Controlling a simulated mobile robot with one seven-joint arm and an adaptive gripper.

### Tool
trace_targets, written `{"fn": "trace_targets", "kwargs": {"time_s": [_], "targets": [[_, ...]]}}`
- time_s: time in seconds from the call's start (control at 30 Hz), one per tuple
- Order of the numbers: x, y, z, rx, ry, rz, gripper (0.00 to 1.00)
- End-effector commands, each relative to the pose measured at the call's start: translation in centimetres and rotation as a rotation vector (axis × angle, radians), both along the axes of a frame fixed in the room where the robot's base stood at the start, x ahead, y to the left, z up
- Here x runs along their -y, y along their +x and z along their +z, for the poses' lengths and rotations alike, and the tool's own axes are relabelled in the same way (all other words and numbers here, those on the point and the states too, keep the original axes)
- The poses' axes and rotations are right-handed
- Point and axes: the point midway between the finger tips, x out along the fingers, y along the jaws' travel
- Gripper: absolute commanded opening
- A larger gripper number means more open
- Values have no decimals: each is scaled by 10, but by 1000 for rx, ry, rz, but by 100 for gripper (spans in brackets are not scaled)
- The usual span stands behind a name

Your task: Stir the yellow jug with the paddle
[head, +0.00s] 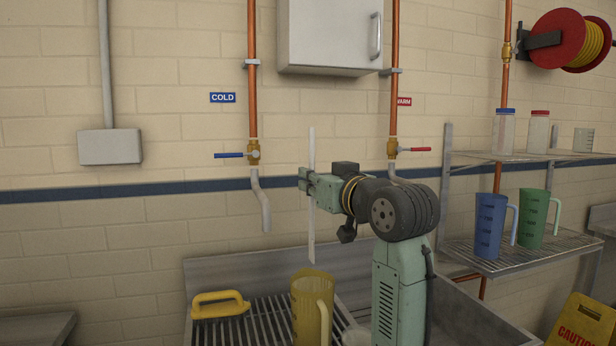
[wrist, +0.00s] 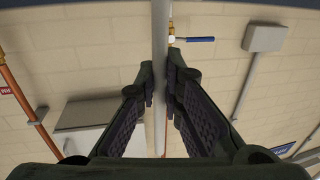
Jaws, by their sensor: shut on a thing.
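The yellow jug (head: 312,312) stands upright on the slatted drainer of the sink, its handle toward the right. The paddle (head: 311,160) is a long, pale, thin bar held upright. My gripper (head: 306,180) is shut on the paddle around its middle, above the jug. The paddle's lower end shows just above the jug's rim, apart from it as far as I can tell. In the wrist view my gripper's two fingers (wrist: 160,90) close on the grey paddle shaft (wrist: 159,35). The inside of the jug is hidden.
A yellow-handled brush or scoop (head: 219,304) lies on the drainer (head: 262,318) left of the jug. Blue (head: 490,226) and green (head: 533,218) jugs stand on the right shelf. The cold valve (head: 253,152) and its spout are on the wall behind. A caution sign (head: 583,322) stands lower right.

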Motion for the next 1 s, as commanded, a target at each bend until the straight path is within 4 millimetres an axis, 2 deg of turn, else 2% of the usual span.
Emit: {"fn": "trace_targets", "kwargs": {"time_s": [1.0], "targets": [[0, 0, -105, 0, 1, 0, 0]]}}
